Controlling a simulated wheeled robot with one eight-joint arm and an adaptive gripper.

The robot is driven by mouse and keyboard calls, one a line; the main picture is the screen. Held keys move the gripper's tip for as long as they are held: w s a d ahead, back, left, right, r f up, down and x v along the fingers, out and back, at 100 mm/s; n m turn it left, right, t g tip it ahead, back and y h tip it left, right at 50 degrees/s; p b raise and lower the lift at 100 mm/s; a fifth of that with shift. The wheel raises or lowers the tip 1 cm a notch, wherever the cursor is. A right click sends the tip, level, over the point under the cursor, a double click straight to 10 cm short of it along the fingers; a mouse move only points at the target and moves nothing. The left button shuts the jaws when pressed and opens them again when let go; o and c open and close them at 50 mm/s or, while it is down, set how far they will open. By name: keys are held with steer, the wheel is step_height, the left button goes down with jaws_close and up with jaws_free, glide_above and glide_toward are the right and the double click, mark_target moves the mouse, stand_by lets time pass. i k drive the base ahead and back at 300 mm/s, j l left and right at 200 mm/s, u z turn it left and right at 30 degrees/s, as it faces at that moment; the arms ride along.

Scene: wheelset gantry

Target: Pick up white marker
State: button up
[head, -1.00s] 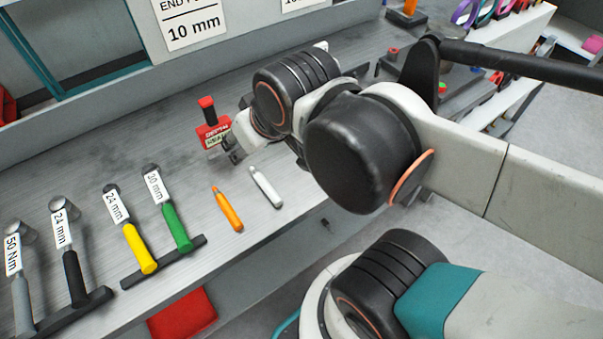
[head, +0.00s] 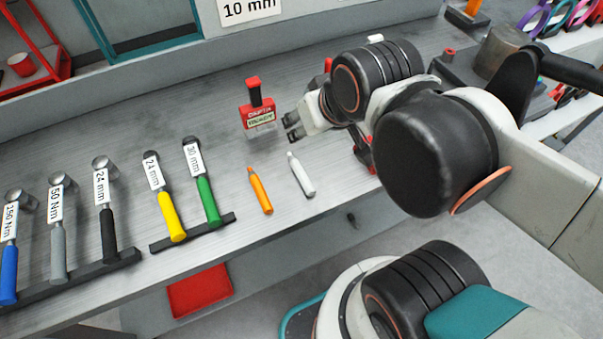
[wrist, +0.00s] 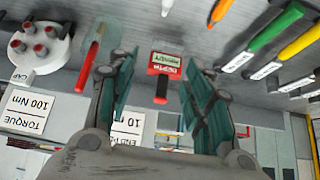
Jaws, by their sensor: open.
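The white marker (head: 301,175) lies on the grey bench near its front edge, just right of an orange marker (head: 260,191). In the wrist view a white piece that looks like the marker (wrist: 166,7) shows at the top edge, partly cut off. My gripper (head: 290,127) is above the bench, behind the white marker in the head view and apart from it. In the wrist view its two fingers (wrist: 157,62) are spread and empty.
A red depth gauge (head: 257,110) stands just left of my gripper and shows between the fingers in the wrist view. Labelled tools with green (head: 208,201) and yellow (head: 171,217) handles lie left. Bare bench surrounds the markers.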

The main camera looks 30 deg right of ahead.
mark_target(307, 186)
steer(key=z, duration=4.5)
steer(key=u, duration=0.5)
steer(key=k+u, duration=0.1)
steer(key=u, duration=0.85)
steer(key=k+u, duration=0.1)
steer(key=u, duration=1.35)
steer(key=k+j+u, duration=0.1)
steer(key=u, duration=0.9)
steer(key=k+j+z, duration=0.3)
steer(key=j, duration=0.15)
steer(key=k+j+z, duration=0.15)
steer(key=j+z, duration=0.15)
steer(key=j, duration=0.1)
